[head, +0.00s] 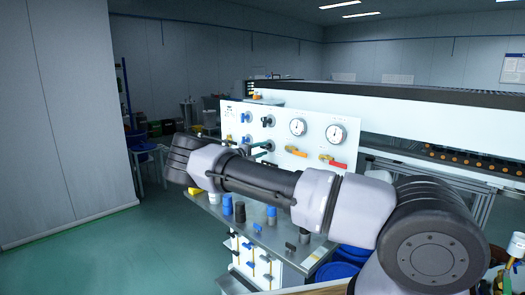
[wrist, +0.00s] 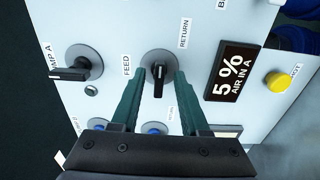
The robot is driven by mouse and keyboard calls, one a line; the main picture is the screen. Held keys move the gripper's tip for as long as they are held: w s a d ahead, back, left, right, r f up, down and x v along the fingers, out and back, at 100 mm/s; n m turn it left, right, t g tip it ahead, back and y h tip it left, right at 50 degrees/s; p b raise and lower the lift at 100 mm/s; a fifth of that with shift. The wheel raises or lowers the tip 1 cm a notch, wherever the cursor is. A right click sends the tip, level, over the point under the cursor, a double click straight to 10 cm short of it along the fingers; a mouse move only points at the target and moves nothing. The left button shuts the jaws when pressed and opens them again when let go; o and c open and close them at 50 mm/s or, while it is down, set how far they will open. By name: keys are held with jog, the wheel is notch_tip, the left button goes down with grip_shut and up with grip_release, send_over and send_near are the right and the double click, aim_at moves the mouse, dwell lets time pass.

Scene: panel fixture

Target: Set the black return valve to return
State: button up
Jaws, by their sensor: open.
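In the wrist view, a black valve handle (wrist: 158,80) sits on a round grey plate on the white panel (wrist: 110,25). Its long end points down the picture. A FEED label (wrist: 126,65) is left of it and a RETURN label (wrist: 184,33) is at its upper right. My gripper (wrist: 160,76) is open, with one green finger on each side of the handle. I cannot tell whether either finger touches it. In the head view, my gripper (head: 262,149) is at the panel's lower left, and the arm hides part of the panel.
Another black knob (wrist: 76,69) is at the left in the wrist view. A "5 % AIR IN A" sign (wrist: 232,72) and a yellow button (wrist: 278,82) are at the right. In the head view, orange (head: 296,151) and red (head: 334,162) levers are beneath gauges.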

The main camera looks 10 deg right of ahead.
jog(key=v, duration=1)
jog(key=shift+s+a, duration=0.15)
jog(key=shift+a, duration=0.1)
